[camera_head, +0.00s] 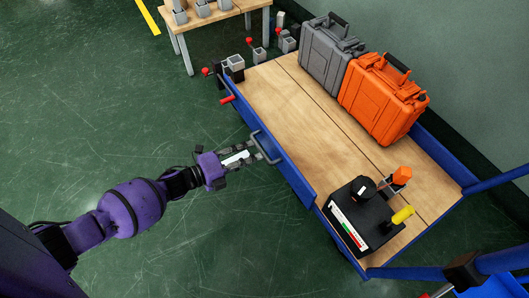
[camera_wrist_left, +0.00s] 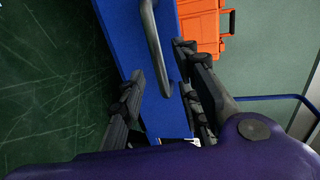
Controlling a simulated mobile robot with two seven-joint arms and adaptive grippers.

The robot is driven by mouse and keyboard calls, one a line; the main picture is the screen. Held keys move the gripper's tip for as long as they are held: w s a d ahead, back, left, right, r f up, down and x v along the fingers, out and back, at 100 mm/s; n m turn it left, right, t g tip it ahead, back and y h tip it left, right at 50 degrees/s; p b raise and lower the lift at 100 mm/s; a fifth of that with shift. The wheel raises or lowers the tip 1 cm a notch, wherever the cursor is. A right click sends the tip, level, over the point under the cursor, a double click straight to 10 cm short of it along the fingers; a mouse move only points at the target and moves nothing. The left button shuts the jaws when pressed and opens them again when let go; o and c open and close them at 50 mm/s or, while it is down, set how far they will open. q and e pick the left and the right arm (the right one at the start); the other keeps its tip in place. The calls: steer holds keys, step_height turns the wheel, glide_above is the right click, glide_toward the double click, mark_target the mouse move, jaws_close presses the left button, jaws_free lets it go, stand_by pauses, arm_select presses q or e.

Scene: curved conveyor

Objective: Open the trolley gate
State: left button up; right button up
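The trolley (camera_head: 325,140) has a wooden deck and blue edges. Its gate is the blue side panel (camera_head: 293,177) facing my left arm, and it stands upright along the deck's edge. A grey bar handle (camera_head: 266,147) sticks out from the gate; it also shows in the left wrist view (camera_wrist_left: 153,40). My left gripper (camera_head: 248,156) is at the handle with its fingers apart. In the left wrist view its two fingers (camera_wrist_left: 162,85) lie on either side of the handle's end. I cannot tell whether they touch it. My right gripper is not in view.
A red-handled latch (camera_head: 227,99) sits near the gate's far end. A grey case (camera_head: 327,52) and an orange case (camera_head: 382,98) stand along the deck's far side. A black device (camera_head: 360,222) sits at the near end. Green floor is clear left of the gate.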

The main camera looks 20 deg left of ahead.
mark_target(262, 150)
arm_select(q)
steer(key=b+x, duration=0.1)
steer(key=x, duration=0.4)
steer(key=shift+w, duration=0.1)
jaws_close()
